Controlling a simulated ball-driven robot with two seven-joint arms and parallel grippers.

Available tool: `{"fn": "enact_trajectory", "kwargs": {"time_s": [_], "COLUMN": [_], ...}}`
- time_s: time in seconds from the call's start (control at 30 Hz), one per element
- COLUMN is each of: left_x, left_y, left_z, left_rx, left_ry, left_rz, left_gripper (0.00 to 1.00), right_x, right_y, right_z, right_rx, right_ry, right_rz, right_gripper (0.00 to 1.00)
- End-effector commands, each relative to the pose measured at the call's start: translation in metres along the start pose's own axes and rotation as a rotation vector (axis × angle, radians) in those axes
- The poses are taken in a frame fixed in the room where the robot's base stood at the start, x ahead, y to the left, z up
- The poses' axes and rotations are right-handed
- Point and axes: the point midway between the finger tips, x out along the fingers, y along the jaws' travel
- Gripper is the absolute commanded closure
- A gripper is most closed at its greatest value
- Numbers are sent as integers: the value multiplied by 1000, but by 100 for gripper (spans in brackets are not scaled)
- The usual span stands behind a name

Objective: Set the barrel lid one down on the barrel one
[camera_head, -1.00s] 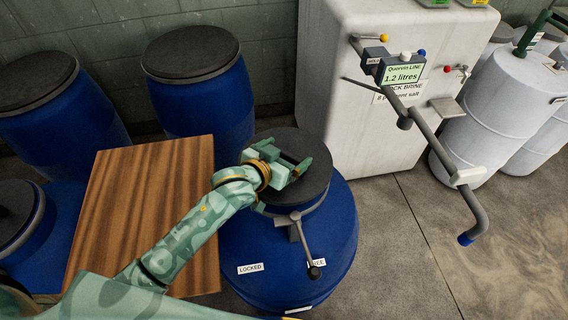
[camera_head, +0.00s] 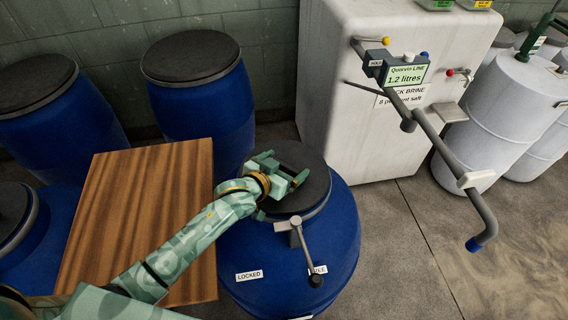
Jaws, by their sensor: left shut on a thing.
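The barrel one (camera_head: 330,245) is the blue barrel at the centre, with a lever (camera_head: 305,250) on its front and labels LOCKED (camera_head: 249,276) and FREE. The dark round barrel lid one (camera_head: 312,165) is at the barrel's mouth and looks about level. I cannot tell whether it rests fully on the rim. My left gripper (camera_head: 292,173) is over the lid's top, shut on it at a part hidden by the fingers. My right gripper is not in view.
A wooden board (camera_head: 145,210) lies left of the barrel, under my left arm. Other blue barrels (camera_head: 205,105) with dark lids stand behind and left. A white tank (camera_head: 345,110) with a jointed pipe arm (camera_head: 440,145) and display stands right. The floor at front right is clear.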

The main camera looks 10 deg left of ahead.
Motion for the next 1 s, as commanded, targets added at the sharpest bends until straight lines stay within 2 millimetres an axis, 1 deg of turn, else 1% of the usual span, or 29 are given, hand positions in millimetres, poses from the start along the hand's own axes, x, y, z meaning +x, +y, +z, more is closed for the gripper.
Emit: {"fn": "enact_trajectory", "kwargs": {"time_s": [0.27, 0.3, 0.53, 0.67, 0.77, 0.9, 1.0], "left_x": [2, 2, 2, -3, -25, -61, -84], "left_y": [0, 0, 0, 0, 0, 0, 0], "left_z": [4, 5, 4, -8, -7, -8, -8], "left_rx": [1, 1, 1, 2, 1, 1, 0], "left_ry": [1, -1, 0, 2, -2, -2, -2], "left_rz": [0, -1, 0, 0, 0, 0, -1], "left_gripper": [43, 0, 0, 0, 0, 0, 0], "right_x": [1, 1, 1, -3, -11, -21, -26], "right_y": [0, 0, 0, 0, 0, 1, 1], "right_z": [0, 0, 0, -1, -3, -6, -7], "right_rx": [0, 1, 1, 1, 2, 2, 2], "right_ry": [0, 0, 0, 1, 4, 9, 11], "right_rz": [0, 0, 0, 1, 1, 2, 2], "right_gripper": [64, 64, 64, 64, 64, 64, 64]}}
